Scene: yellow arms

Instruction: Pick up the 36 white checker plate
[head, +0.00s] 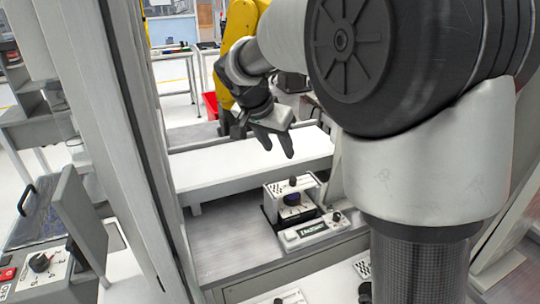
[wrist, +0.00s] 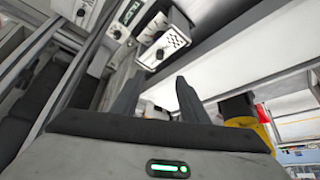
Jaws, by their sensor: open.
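A white box with a dark dotted grid and a dark knob (head: 292,187) sits on the grey bench, left of my arm in the head view. It also shows in the wrist view (wrist: 171,40), beyond the fingertips. I cannot read a number 36, and I cannot tell for sure that this is the checker plate. My gripper (head: 278,152) hangs in the air above and behind the box, apart from it. In the wrist view my gripper (wrist: 158,82) has its two dark fingers spread, with nothing between them.
A display unit (head: 314,230) stands in front of the box. A long white ledge (head: 245,168) runs behind it. A tall grey post (head: 125,120) is at left. A yellow arm (head: 236,62) stands at the back. Bare bench (head: 225,245) lies left of the display unit.

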